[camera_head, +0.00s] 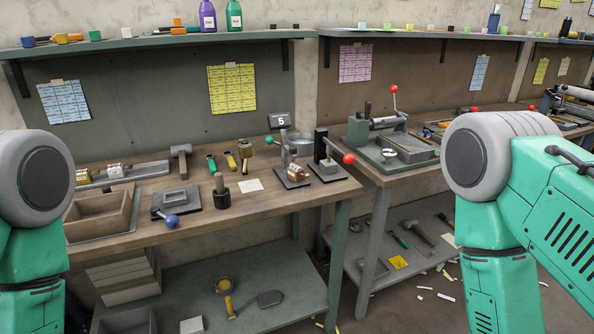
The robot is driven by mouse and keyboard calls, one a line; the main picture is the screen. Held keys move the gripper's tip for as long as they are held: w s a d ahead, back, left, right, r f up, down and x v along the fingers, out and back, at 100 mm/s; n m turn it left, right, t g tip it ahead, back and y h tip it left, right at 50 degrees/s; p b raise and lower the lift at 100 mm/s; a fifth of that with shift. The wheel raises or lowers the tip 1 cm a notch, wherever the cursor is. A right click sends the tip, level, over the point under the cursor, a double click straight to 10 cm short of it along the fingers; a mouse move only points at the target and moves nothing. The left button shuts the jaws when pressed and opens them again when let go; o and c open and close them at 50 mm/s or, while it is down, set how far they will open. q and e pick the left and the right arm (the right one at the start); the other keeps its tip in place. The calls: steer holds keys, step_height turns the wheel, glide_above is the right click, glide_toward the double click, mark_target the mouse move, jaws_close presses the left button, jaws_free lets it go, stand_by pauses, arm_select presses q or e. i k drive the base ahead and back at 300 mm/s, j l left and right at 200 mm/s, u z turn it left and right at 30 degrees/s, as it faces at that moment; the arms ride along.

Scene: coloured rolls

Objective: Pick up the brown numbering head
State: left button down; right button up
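A small brown and metallic block (298,173) sits on a dark stand below a sign reading 5, near the right end of the nearer workbench (200,226). It looks like the brown numbering head, but it is too small to be sure. A brass-coloured block (83,177) lies at the bench's left end, beside a pale metallic block (115,171). Parts of my green and grey arms show at both sides. Neither of my grippers is in view.
A wooden tray (75,241), a press with a blue knob (176,203) and a mallet (181,160) stand on the bench. A red-knobbed lever press (328,160) stands beside the stand. The bench's front strip is mostly clear.

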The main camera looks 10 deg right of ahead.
mark_target(293, 172)
steer(key=i+l, duration=0.2)
steer(key=i+l+u, duration=0.15)
steer(key=l, duration=0.3)
steer(key=i+l, duration=0.2)
steer(key=i+l+u, duration=0.15)
steer(key=l, duration=0.3)
